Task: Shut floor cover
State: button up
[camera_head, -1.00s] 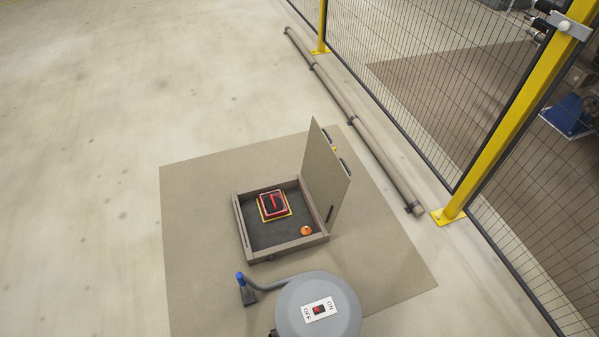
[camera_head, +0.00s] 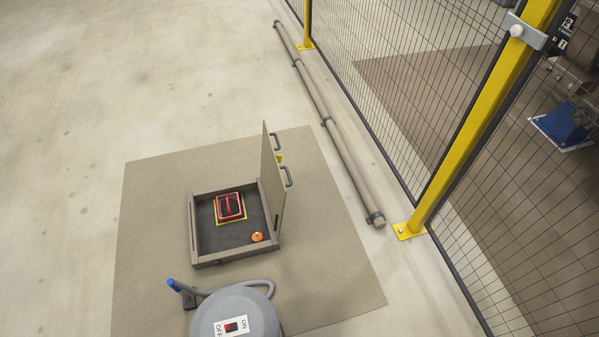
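The floor cover (camera_head: 270,180) is a flat brown-grey lid standing open, roughly upright, along the right side of a shallow floor box. Dark handles show on its outer face. The box frame (camera_head: 207,260) is low and open at the top. Inside it are a red-and-black switch on a yellow plate (camera_head: 230,207) and a small orange object (camera_head: 257,237). My gripper is not in view.
A grey round body (camera_head: 232,312) with an ON/OFF switch and a blue-tipped hose stands in front of the box. A pipe (camera_head: 340,148) lies along the mesh fence with yellow posts (camera_head: 470,130) at right. Floor to the left is clear.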

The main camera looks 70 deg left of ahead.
aim_at(275, 186)
jog(key=u, duration=1.65)
jog(key=i, duration=1.95)
jog(key=u, duration=1.05)
jog(key=i, duration=1.05)
jog(key=u, duration=1.8)
